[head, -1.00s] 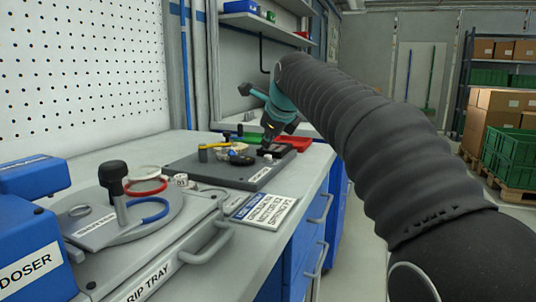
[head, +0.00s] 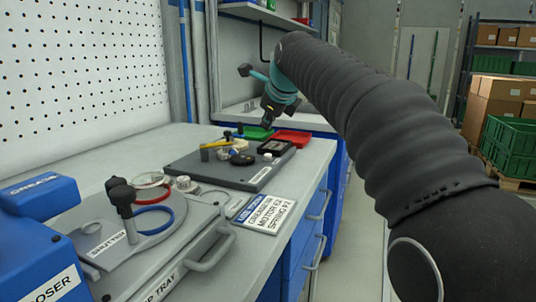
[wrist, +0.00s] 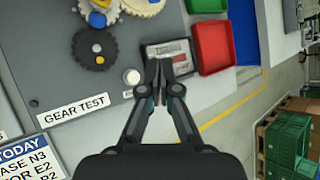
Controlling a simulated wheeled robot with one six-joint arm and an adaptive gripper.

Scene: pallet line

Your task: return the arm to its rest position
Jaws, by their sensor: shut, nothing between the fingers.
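My arm reaches forward over the right side of the workbench (head: 110,150) in the head view. My gripper (head: 270,115) hangs at its far end, above the dark gear test board (head: 255,183). In the wrist view my gripper (wrist: 160,68) is shut, with its fingertips together and nothing between them. The fingertips appear in front of a small framed display (wrist: 168,55) on the gear test board (wrist: 125,98). A gap between fingers and board shows in the head view.
The board carries gears (wrist: 95,47) and a white button (wrist: 132,77). Red (head: 292,137) and green (head: 258,133) trays lie beyond it. A drip tray (head: 170,277) and blue doser (head: 40,270) stand near left. Stacked green crates (head: 510,145) stand right, across a clear aisle.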

